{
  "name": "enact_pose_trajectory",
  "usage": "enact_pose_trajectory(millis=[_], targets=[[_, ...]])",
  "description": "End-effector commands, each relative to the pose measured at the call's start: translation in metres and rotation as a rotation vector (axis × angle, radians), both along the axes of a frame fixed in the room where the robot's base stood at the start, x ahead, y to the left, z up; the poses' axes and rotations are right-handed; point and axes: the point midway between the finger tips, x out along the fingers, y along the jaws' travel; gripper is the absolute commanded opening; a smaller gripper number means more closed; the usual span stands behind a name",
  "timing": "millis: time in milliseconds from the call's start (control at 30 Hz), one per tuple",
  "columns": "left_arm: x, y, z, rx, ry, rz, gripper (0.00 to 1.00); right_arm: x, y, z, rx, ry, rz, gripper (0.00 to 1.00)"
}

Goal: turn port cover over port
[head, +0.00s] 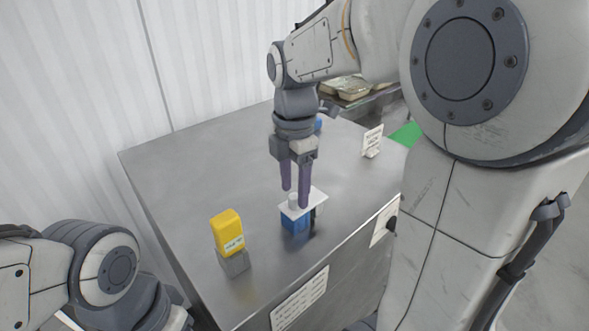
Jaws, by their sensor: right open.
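A blue block (294,224) stands near the front edge of the metal table. A flat white plate (316,196), which looks like the port cover, lies on top of it. A small pale knob (293,200) stands up from the plate. My right gripper (296,196) points down at the plate with its two dark fingers apart, one on either side of the knob. I cannot tell whether the fingers touch it. The port itself cannot be made out. My left arm shows at the lower left, but its gripper is out of view.
A yellow device (228,231) sits upright in a grey holder (234,263) left of the blue block. A small white sign (372,140) stands at the back right of the metal table (180,180). Wrapped packs (346,87) lie beyond. The table's left side is clear.

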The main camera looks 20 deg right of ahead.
Motion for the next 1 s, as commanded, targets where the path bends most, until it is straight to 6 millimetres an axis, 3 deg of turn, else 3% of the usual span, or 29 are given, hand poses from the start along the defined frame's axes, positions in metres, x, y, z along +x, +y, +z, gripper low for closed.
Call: enact_pose_trajectory(millis=[300,500,1000], targets=[[0.0,0.0,-0.013,0.0,0.0,0.002,0.6,0.001,0.0,0.061,0.0,-0.007,0.0,0.6],[0.0,0.0,-0.015,0.0,0.0,0.003,0.6,0.001,0.0,0.088,-0.001,-0.003,0.001,0.6],[0.0,0.0,-0.016,0.0,0.0,0.003,0.6,0.0,0.0,0.095,0.0,-0.001,0.001,0.6]])
